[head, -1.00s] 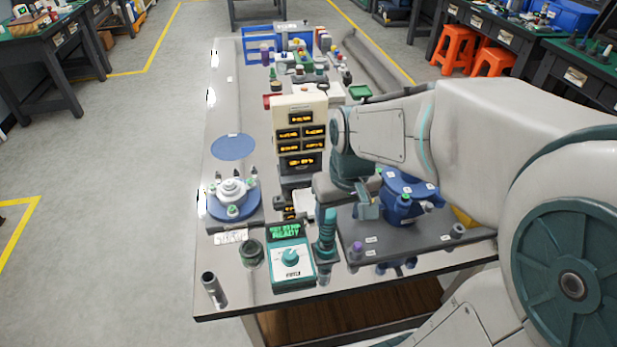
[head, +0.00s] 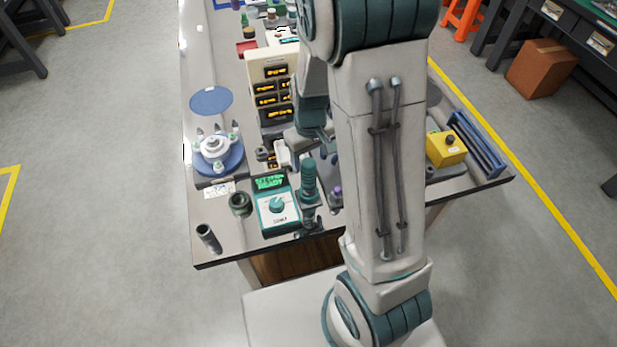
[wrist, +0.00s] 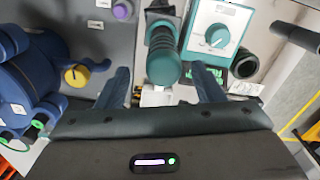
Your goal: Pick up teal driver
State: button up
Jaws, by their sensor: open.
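The teal driver (head: 309,182) stands upright in the head view, its ribbed handle uppermost, right of the teal torque tester with a dial (head: 277,207). In the wrist view the driver handle (wrist: 162,62) shows ahead of my gripper (wrist: 163,84), lined up between the two spread fingers. My gripper is open and empty. I cannot tell how far the fingertips are from the handle. In the head view my gripper is partly hidden by my arm, just behind the driver. The dial tester (wrist: 216,38) also shows in the wrist view.
A blue flanged part (wrist: 30,80) is left of my gripper in the wrist view. A cream display tower (head: 272,75) stands behind. A yellow box (head: 445,148) is at right.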

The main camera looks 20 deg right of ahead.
aim_at(308, 171)
jog(key=shift+a+f+p, duration=0.2)
jog(key=shift+f+p, duration=0.3)
jog(key=shift+f, duration=2.4)
jog(key=shift+c, duration=0.3)
jog(key=c, duration=1.1)
jog(key=shift+c, duration=0.6)
jog(key=shift+r, duration=0.2)
